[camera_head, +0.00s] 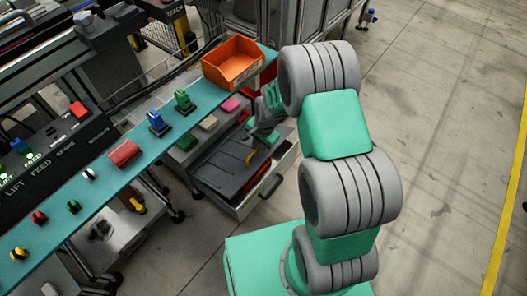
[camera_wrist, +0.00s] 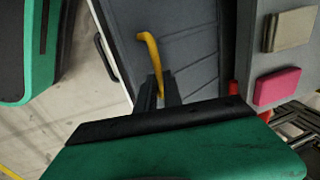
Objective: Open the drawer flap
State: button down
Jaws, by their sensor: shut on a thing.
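The drawer (camera_head: 240,211) is pulled out from the grey cabinet under the teal shelf. A dark grey flap (camera_head: 222,170) lies over much of its top, and it fills the upper middle of the wrist view (camera_wrist: 195,40). A hooked yellow handle (camera_head: 251,158) stands on the flap. My gripper (camera_wrist: 158,92) is shut on the lower part of this yellow handle (camera_wrist: 150,48); its upper hooked end sticks out beyond the fingers.
An orange bin (camera_head: 232,64) stands on the teal shelf (camera_head: 150,125) above the drawer, close to my arm. A pink block (camera_wrist: 277,86) and a beige block (camera_wrist: 290,29) sit on the cabinet beside the flap. The floor right of my arm is clear.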

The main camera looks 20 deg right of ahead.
jog(key=w+a+r+p, duration=0.1)
jog(key=w+a+r, duration=0.1)
jog(key=w+r, duration=0.1)
jog(key=shift+w+a+r+p, duration=0.3)
jog(key=shift+a+r, duration=0.1)
jog(key=shift+r, duration=0.15)
jog(key=c, duration=1.5)
grip_release()
jog(key=shift+d, duration=0.1)
jog(key=r, duration=0.2)
jog(key=s+r+p, duration=0.1)
jog(key=r, duration=0.2)
jog(key=r+p, duration=0.1)
jog(key=r, duration=0.1)
jog(key=shift+s+d+r, duration=0.2)
jog(key=shift+d+r, duration=0.15)
jog(key=shift+d, duration=0.05)
